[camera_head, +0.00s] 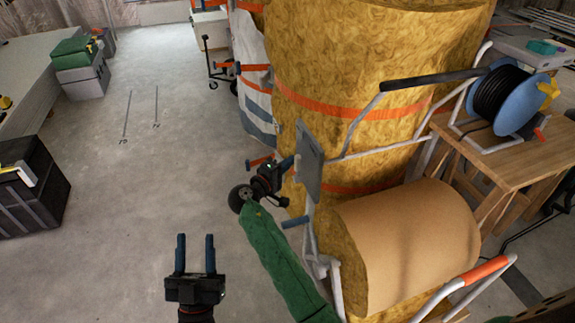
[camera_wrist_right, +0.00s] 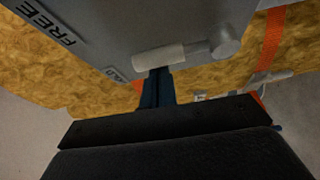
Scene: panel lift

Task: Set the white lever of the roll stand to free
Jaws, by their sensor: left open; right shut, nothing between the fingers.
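The roll stand is a white tubular frame (camera_head: 337,290) around a large brown roll (camera_head: 415,235). Its grey plate (camera_head: 309,165) stands upright at the left end. In the right wrist view the plate (camera_wrist_right: 110,30) carries a FREE label (camera_wrist_right: 45,18) at upper left and a second, partly hidden label (camera_wrist_right: 117,74). The white lever (camera_wrist_right: 160,56) points left from its pivot, its tip near that second label. My right gripper (camera_head: 287,164) is shut and empty at the plate; its blue fingertips (camera_wrist_right: 155,82) are just below the lever, contact unclear. My left gripper (camera_head: 195,245) is open and empty.
A tall yellow, fibrous bale (camera_head: 365,60) with orange bands stands behind the stand. A wooden table (camera_head: 500,160) with a blue cable reel (camera_head: 510,98) is at right. Black box (camera_head: 30,185) at left. The floor around my left gripper is clear.

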